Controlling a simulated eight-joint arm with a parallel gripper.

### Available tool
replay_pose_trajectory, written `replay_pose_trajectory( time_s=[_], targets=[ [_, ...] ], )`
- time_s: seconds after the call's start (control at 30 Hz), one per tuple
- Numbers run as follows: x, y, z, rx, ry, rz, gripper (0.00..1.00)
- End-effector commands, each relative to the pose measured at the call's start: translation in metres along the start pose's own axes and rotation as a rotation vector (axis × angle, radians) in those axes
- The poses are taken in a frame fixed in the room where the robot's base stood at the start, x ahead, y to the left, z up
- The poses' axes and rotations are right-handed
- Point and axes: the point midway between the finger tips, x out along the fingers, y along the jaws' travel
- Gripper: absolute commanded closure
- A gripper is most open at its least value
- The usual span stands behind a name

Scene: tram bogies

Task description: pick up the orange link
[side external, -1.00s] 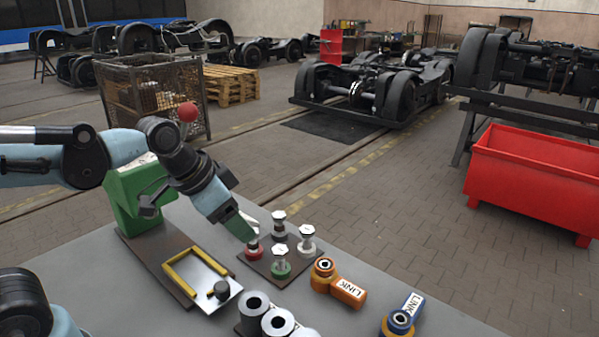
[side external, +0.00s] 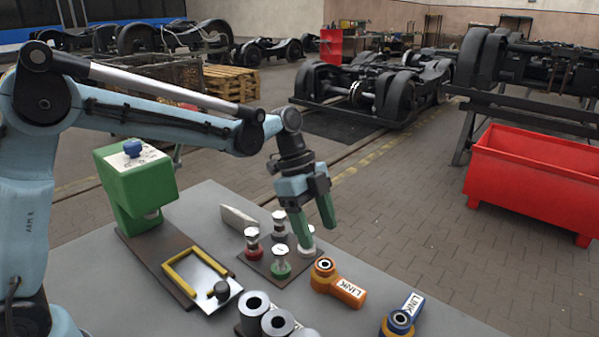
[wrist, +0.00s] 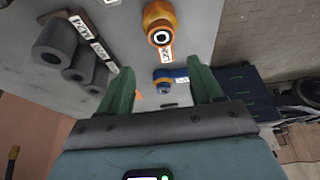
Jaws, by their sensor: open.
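The orange link (side external: 338,284) lies on the grey table, with a round bushing end at its left and a white label reading LINK.
A blue link (side external: 402,315) lies right of the orange one. A board (side external: 262,268) with several coloured pegs stands close below my gripper. Grey cylinders (side external: 264,317) stand at the front. A green press (side external: 138,180) is at left. A red bin (side external: 535,180) stands beyond the table.

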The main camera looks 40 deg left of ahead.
Motion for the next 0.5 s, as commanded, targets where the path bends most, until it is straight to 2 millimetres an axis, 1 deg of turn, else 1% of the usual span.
replay_pose_trajectory(
  time_s=[0.2,0.3,0.4,0.5],
  targets=[
    [0.036,-0.001,-0.001,0.001,0.0,-0.001,0.35],
    [0.05,-0.001,-0.001,-0.001,0.0,-0.002,0.35],
    [0.059,-0.001,-0.001,-0.002,0.0,-0.002,0.35],
    [0.064,-0.001,-0.001,-0.002,0.0,-0.002,0.35]
  ],
)
